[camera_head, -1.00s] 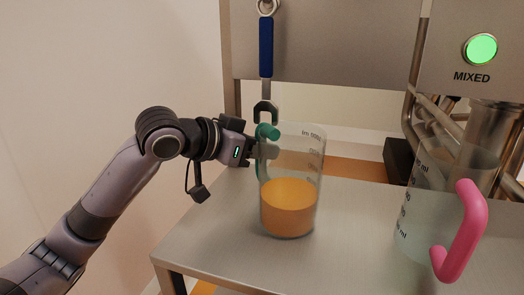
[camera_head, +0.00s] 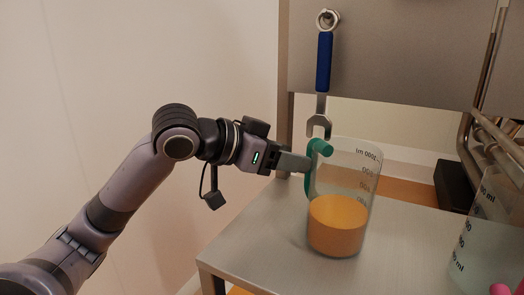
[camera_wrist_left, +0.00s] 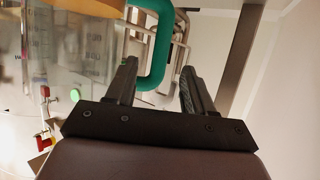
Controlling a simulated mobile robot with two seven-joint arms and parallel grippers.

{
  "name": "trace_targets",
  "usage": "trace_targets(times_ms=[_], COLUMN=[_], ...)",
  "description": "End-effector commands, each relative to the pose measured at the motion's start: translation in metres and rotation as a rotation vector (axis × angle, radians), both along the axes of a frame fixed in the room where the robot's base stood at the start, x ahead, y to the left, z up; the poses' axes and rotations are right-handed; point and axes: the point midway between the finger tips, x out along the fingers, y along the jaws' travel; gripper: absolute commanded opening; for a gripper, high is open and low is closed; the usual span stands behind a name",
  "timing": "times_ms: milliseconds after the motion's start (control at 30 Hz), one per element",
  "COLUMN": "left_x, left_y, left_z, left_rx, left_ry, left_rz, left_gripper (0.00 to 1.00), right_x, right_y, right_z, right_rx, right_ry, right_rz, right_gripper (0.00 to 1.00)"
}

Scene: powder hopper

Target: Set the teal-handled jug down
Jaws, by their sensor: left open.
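The teal-handled jug (camera_head: 337,228) is clear, with dark volume marks and orange powder in its lower half. It stands upright on the steel table (camera_head: 270,235). Its teal handle (camera_head: 309,180) faces left, towards my left gripper (camera_head: 298,163). My left gripper is open, with its fingertips at the handle. In the left wrist view the fingers (camera_wrist_left: 157,72) are spread apart, and the teal handle (camera_wrist_left: 163,40) shows between and just beyond their tips. The jug's clear wall (camera_wrist_left: 75,50) is at the left there. I cannot tell if a finger touches the handle. My right gripper is not in view.
A second clear jug (camera_head: 485,235) with a pink handle (camera_head: 499,289) stands at the right edge. A blue-handled wrench (camera_head: 324,62) hangs behind the teal-handled jug. A black block (camera_head: 455,186) and steel pipes are at the back right. The table left of the jug is bare.

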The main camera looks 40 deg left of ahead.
Motion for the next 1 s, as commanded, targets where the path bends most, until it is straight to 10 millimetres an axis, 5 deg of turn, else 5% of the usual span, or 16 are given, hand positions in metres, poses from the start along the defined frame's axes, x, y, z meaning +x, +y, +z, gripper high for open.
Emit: trace_targets(times_ms=[433, 1000], left_x=[-0.045, -0.052], left_y=[0.017, 0.019], left_z=[0.019, 0.023], left_rx=[-0.002, -0.001], left_ry=[0.001, 0.001], left_rz=[0.001, 0.0], left_gripper=[0.53, 0.53], right_x=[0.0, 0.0], right_y=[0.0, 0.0], right_z=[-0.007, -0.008], right_rx=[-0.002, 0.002], right_ry=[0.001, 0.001], right_rz=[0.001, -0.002], right_gripper=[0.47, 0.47])
